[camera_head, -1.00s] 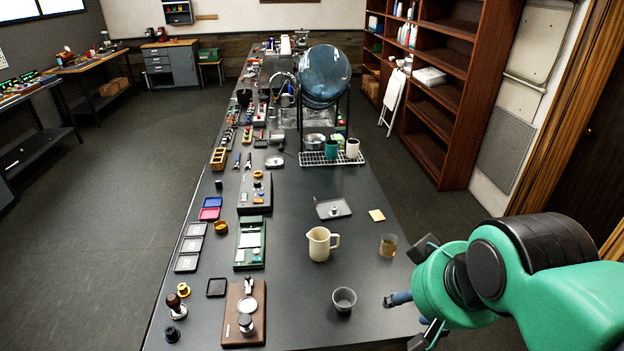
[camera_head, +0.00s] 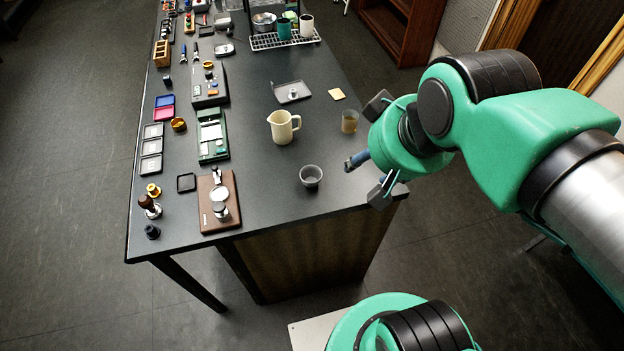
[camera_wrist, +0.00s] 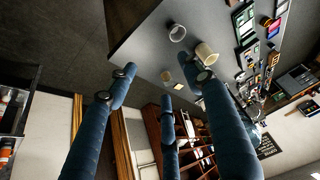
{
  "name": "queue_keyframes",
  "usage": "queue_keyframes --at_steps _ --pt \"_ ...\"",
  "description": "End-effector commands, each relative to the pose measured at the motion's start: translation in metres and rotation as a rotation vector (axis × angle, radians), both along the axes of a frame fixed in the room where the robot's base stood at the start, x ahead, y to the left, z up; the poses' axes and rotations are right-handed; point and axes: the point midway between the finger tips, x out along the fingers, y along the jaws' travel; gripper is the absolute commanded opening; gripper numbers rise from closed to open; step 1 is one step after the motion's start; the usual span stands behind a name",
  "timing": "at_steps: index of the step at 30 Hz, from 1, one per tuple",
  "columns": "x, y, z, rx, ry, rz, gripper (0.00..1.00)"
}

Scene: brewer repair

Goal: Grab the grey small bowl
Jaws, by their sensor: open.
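A small grey bowl, cup-like (camera_head: 311,176), stands upright on the dark table near its front edge; it also shows in the wrist view (camera_wrist: 177,32). My gripper (camera_head: 352,162) is just right of the bowl in the head view, apart from it, with a blue finger pointing left towards it. In the wrist view my gripper (camera_wrist: 165,85) has its blue fingers spread with nothing between them. The bowl lies beyond the fingertips there. Part of the gripper is hidden behind its green body in the head view.
A cream pitcher (camera_head: 283,127) and an amber glass (camera_head: 349,121) stand behind the bowl, close to my gripper. A dark tray (camera_head: 291,92) lies farther back. A brown board (camera_head: 218,201) with metal tools lies to the left. The table between board and bowl is clear.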

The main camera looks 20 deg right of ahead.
Motion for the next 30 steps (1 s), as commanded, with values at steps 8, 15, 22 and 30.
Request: queue_keyframes --at_steps 8,15,22,30 --pt "0.0 0.0 0.0 0.0 0.0 0.0 0.74" --pt "0.004 0.0 0.0 0.001 0.005 -0.003 0.74" --pt "0.029 0.003 -0.006 0.01 0.042 -0.019 0.74" --pt "0.086 0.011 -0.029 0.026 0.122 -0.057 0.74"
